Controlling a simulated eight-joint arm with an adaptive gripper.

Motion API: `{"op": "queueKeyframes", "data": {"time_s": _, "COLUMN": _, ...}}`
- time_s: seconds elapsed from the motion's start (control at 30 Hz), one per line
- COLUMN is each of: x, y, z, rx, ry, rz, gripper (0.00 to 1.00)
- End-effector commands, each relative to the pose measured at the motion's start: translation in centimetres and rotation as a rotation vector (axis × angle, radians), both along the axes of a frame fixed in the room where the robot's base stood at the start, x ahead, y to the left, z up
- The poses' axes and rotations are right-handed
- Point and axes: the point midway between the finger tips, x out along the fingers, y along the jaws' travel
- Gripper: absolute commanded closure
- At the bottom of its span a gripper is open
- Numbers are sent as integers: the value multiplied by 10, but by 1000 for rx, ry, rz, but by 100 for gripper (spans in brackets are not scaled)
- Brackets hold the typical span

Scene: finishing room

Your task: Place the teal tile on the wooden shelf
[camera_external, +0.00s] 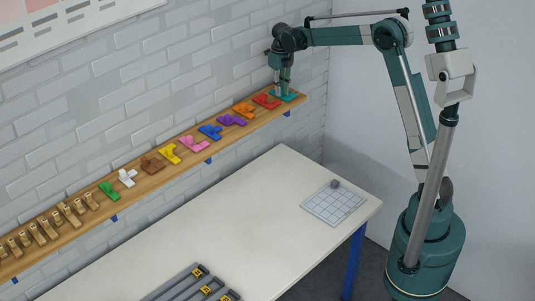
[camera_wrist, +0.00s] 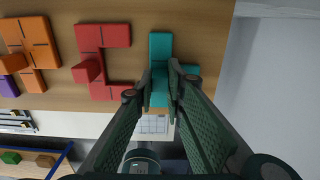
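The teal tile (camera_external: 290,97) is at the right end of the wooden shelf (camera_external: 150,182), just right of a red tile (camera_external: 267,101). In the wrist view the teal tile (camera_wrist: 160,44) lies flat over the shelf wood; I see no clear gap beneath it. My gripper (camera_external: 285,90) points down onto it. In the wrist view the fingertips of my gripper (camera_wrist: 161,72) are close together on both sides of the tile's raised middle, and appear shut on it. The fingers hide part of the tile.
Several coloured tiles, including an orange one (camera_external: 243,109), line the shelf to the left, with wooden pieces (camera_external: 45,228) further left. The brick wall stands close behind. Below is a white table (camera_external: 235,215) with a grey grid plate (camera_external: 333,203).

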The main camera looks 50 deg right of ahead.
Motion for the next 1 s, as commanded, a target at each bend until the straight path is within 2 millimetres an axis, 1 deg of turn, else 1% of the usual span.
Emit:
{"op": "queueKeyframes", "data": {"time_s": 0.03, "x": 0, "y": 0, "z": 0, "rx": 0, "ry": 0, "rz": 0, "gripper": 82}}
{"op": "queueKeyframes", "data": {"time_s": 0.1, "x": 0, "y": 0, "z": 0, "rx": 0, "ry": 0, "rz": 0, "gripper": 73}}
{"op": "queueKeyframes", "data": {"time_s": 0.47, "x": 0, "y": 0, "z": 1, "rx": 0, "ry": 0, "rz": 0, "gripper": 72}}
{"op": "queueKeyframes", "data": {"time_s": 0.63, "x": 0, "y": 0, "z": 6, "rx": 0, "ry": 0, "rz": 0, "gripper": 72}}
{"op": "queueKeyframes", "data": {"time_s": 0.77, "x": 0, "y": 0, "z": 17, "rx": 0, "ry": 0, "rz": 0, "gripper": 72}}
{"op": "queueKeyframes", "data": {"time_s": 0.87, "x": 0, "y": 0, "z": 29, "rx": 0, "ry": 0, "rz": 0, "gripper": 72}}
{"op": "queueKeyframes", "data": {"time_s": 1.0, "x": 0, "y": 0, "z": 51, "rx": 0, "ry": 0, "rz": 0, "gripper": 72}}
